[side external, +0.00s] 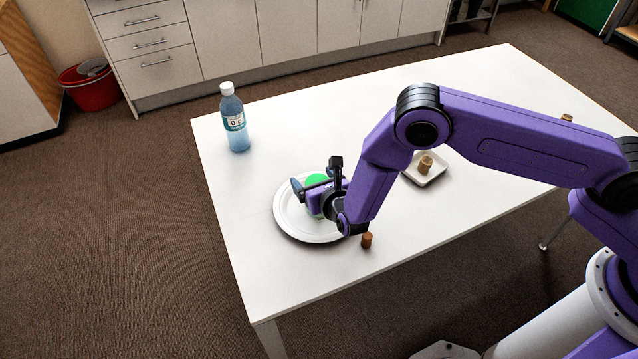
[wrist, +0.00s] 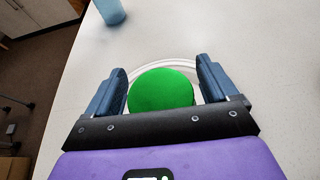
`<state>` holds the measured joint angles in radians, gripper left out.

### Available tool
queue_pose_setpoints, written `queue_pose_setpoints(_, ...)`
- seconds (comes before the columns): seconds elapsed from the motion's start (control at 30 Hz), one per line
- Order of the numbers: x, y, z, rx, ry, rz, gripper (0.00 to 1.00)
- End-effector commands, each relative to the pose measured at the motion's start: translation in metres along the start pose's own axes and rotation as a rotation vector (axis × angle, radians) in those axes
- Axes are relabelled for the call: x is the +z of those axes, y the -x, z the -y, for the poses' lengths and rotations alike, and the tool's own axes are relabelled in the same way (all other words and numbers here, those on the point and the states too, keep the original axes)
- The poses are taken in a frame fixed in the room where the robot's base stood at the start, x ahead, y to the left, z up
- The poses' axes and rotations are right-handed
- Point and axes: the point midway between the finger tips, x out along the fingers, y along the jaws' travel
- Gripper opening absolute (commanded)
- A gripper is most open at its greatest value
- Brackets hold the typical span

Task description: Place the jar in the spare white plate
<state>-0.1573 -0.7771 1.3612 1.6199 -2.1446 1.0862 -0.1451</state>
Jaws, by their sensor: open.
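The jar (side external: 317,181) shows a round green top and stands within the outline of a round white plate (side external: 286,222). My gripper (side external: 314,177) is low over the plate, with its fingers around the jar. In the wrist view the green top (wrist: 161,91) sits between the two open blue fingers of my gripper (wrist: 161,70). A gap shows between the top and the right finger; the left finger is very close to it. The jar's lower body is mostly hidden by my gripper. Part of the plate's rim (wrist: 160,64) shows beyond the top.
A blue bottle (side external: 235,120) with a white cap stands at the table's far left. A small square white dish (side external: 437,172) holds a brown cylinder (side external: 425,165). Another brown cylinder (side external: 367,240) stands beside the plate. The table's back middle (side external: 340,110) is clear.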

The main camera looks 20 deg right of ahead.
Motion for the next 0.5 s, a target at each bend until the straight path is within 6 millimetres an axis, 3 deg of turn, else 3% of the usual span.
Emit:
queue_pose_setpoints(0.17,0.001,0.016,-0.002,0.003,0.002,-0.001,0.87)
queue_pose_setpoints(0.5,0.001,0.082,-0.001,0.003,0.002,-0.001,0.87)
